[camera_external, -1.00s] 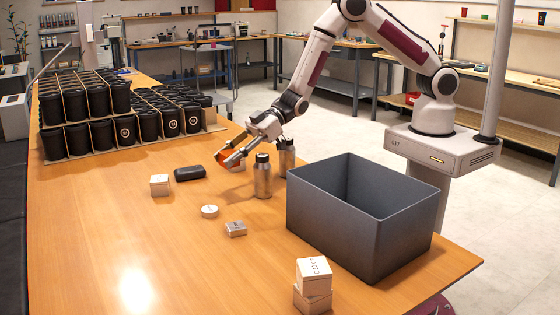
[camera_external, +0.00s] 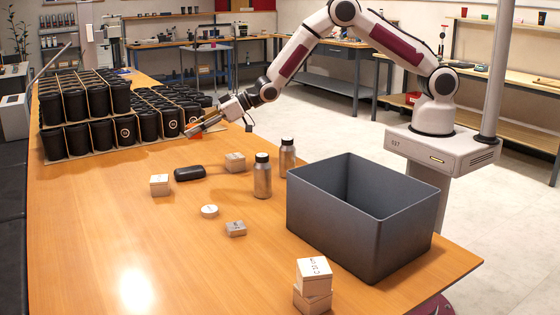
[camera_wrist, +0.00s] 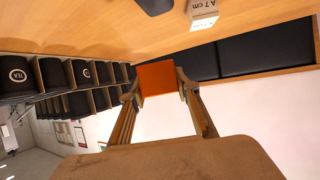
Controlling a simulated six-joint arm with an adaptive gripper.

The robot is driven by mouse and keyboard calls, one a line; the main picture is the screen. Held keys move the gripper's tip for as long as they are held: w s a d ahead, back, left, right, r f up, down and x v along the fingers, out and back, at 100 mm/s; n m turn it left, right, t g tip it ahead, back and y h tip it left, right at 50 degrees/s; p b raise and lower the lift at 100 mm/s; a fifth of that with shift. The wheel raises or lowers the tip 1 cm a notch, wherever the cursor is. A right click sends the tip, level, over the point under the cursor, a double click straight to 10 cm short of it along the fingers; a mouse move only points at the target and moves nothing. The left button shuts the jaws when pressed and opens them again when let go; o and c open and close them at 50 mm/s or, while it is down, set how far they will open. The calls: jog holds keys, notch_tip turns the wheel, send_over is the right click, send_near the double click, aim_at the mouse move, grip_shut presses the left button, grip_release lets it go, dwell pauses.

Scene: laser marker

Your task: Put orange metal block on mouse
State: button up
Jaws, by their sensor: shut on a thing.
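The orange metal block (camera_wrist: 157,78) is between my fingertips in the wrist view, with its flat orange face showing. In the external view only a small part of the orange block (camera_external: 193,132) shows. My gripper (camera_external: 194,130) is shut on it and holds it above the table, in front of the black cups. The mouse appears to be the black rounded thing (camera_external: 189,173) lying on the table, below the gripper in the picture. A dark rounded shape (camera_wrist: 155,5), perhaps the mouse, is cut off at the top of the wrist view.
A pale block (camera_external: 159,185) lies left of the mouse and another block (camera_external: 235,162) to its right. Rows of black cups (camera_external: 102,131) fill the far left. The front-left table is clear.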

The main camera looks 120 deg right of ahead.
dwell(0.3)
send_over(197, 166)
jog(key=shift+a+f, duration=0.15)
jog(key=shift+f, duration=2.95)
jog(key=shift+f, duration=1.85)
jog(key=shift+f, duration=0.15)
jog(key=o, duration=1.3)
jog(key=shift+c, duration=0.2)
